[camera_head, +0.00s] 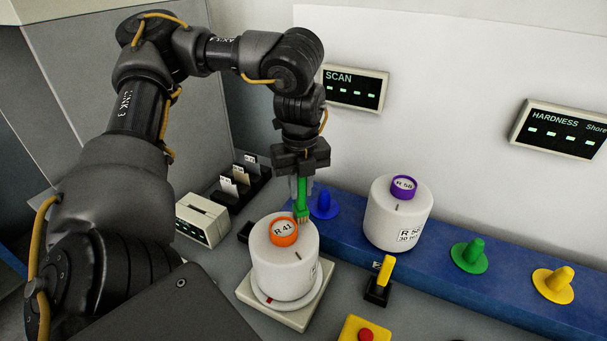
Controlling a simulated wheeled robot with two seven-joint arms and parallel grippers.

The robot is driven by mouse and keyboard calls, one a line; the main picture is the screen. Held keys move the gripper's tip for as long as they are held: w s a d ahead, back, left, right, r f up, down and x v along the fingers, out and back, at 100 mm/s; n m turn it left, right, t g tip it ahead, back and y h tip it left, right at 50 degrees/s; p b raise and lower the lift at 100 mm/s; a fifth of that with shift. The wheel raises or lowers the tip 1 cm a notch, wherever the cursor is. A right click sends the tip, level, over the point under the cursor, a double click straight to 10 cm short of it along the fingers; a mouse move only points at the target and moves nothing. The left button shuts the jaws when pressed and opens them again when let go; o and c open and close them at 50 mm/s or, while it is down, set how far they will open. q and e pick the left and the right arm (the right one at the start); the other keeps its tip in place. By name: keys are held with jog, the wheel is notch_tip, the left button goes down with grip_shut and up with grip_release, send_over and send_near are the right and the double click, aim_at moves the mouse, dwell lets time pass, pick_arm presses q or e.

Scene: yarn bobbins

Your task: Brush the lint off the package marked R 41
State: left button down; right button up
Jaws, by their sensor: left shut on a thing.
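The package marked R 41 (285,262) is a white yarn bobbin with an orange ring on top. It stands upright on a pale square platform (311,313) with a round plate. A short dark mark shows on its top, right of the ring. My left gripper (301,180) points down and is shut on a green-handled brush (301,198). The brush's tan bristles are at the package's far top edge; I cannot tell whether they touch it. My right gripper is not in view.
A yellow-handled lever (385,271), a red button (366,335) and a label box (203,218) are close by.

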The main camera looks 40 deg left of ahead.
pick_arm(q)
jog(key=shift+d, duration=0.1)
jog(key=shift+s+d+f, duration=0.1)
jog(key=shift+s+d, duration=0.1)
jog(key=shift+d, duration=0.3)
jog(key=shift+s+d+f, duration=0.1)
jog(key=shift+s+d, duration=0.05)
jog(key=shift+d, duration=0.35)
jog(key=shift+d, duration=0.15)
jog(key=shift+s+d+r, duration=0.15)
jog(key=shift+d, duration=0.75)
jog(key=shift+r, duration=0.1)
notch_tip(320, 180, up, 8)
jog(key=p, duration=0.7)
jog(key=shift+p, duration=0.4)
